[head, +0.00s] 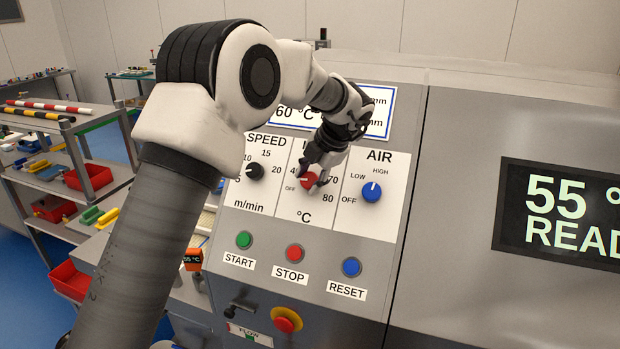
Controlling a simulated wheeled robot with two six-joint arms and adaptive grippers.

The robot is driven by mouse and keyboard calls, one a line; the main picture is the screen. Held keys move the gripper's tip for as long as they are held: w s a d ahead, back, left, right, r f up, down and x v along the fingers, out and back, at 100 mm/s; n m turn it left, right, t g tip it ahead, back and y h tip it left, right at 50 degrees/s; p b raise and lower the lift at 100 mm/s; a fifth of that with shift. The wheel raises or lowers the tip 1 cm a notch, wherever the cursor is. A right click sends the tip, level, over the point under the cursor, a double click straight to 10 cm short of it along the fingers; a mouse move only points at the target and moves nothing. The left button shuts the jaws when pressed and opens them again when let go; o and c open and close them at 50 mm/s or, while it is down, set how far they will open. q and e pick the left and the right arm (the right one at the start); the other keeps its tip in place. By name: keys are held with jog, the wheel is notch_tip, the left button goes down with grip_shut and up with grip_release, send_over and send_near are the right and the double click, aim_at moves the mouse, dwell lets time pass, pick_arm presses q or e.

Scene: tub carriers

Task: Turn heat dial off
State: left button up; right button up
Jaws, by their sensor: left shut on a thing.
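The heat dial (309,181) is a red knob on the white panel between the SPEED and AIR dials, with a °C scale. The numbers 70 and 80 show on its right and OFF at its left. My left gripper (311,178) is shut on the red knob, its fingers on either side. The gripper and wrist hide the dial's heading and the upper part of its scale. A pale mark on the knob seems to lie toward the left, near OFF, but the fingers partly cover it. My right gripper is not in view.
The black speed dial (255,171) and blue air dial (372,191) flank it. Below are the green start (244,240), red stop (295,253) and blue reset (351,267) buttons, and a red emergency button (286,320). A display (560,210) reads 55° READ, cut off.

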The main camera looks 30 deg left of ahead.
pick_arm(q)
jog(key=shift+s+f+n+h, duration=0.1)
jog(key=shift+f+n+h, duration=0.2)
jog(key=shift+n+h, duration=0.6)
jog(key=o, duration=1.1)
jog(key=shift+o, duration=0.2)
jog(key=shift+w+a, duration=0.1)
jog(key=shift+w, duration=0.2)
jog(key=v, duration=1.1)
jog(key=shift+w+r, duration=0.2)
jog(key=shift+r, duration=0.25)
